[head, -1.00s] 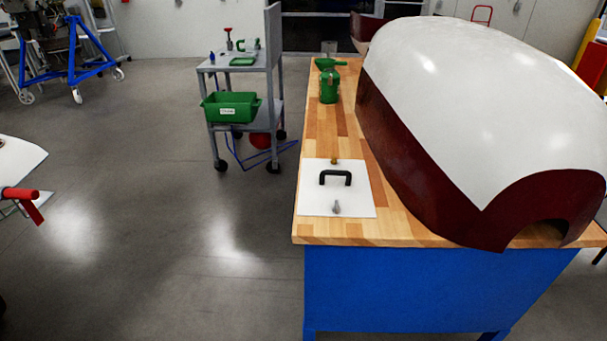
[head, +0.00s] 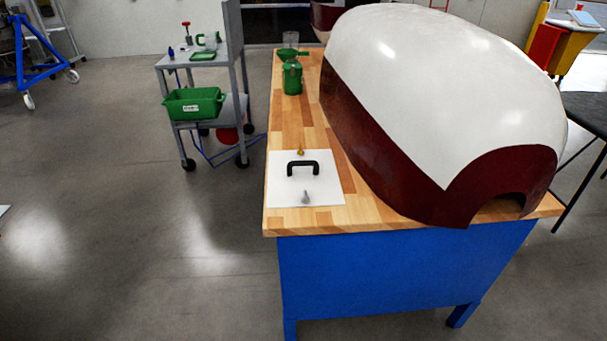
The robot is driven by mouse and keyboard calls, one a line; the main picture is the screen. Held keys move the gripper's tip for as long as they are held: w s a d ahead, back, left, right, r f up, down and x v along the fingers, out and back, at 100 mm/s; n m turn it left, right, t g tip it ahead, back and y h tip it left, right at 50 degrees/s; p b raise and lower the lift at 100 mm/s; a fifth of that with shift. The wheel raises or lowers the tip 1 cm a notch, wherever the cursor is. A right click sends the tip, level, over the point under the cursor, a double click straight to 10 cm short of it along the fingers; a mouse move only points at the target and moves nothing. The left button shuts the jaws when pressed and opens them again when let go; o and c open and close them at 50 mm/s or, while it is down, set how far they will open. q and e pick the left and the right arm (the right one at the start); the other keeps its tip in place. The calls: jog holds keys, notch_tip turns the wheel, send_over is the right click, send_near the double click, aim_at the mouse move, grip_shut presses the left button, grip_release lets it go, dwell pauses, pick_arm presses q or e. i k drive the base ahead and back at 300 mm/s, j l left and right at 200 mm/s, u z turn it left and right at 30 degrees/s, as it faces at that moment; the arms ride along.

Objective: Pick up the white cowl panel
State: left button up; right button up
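The white cowl panel is most likely the flat white square plate (head: 325,191) lying on the near left part of the wooden bench top (head: 380,215). A black handle (head: 302,167) stands up from its middle. A small brass-coloured piece (head: 301,152) sits at its far edge and a small grey metal piece (head: 306,197) at its near edge. Neither of my grippers is in view.
A large white and dark red cowl (head: 450,90) fills the bench's right side. Green containers (head: 292,78) stand farther back on the bench. A grey cart with a green bin (head: 194,104) stands left behind it. The floor left of the bench is clear.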

aim_at(290, 173)
jog(key=i+l, duration=0.15)
jog(key=l, duration=0.15)
jog(key=i+l+u, duration=0.15)
jog(key=i+l, duration=0.15)
jog(key=l, duration=0.25)
jog(key=i+l+u, duration=0.1)
jog(key=l, duration=0.2)
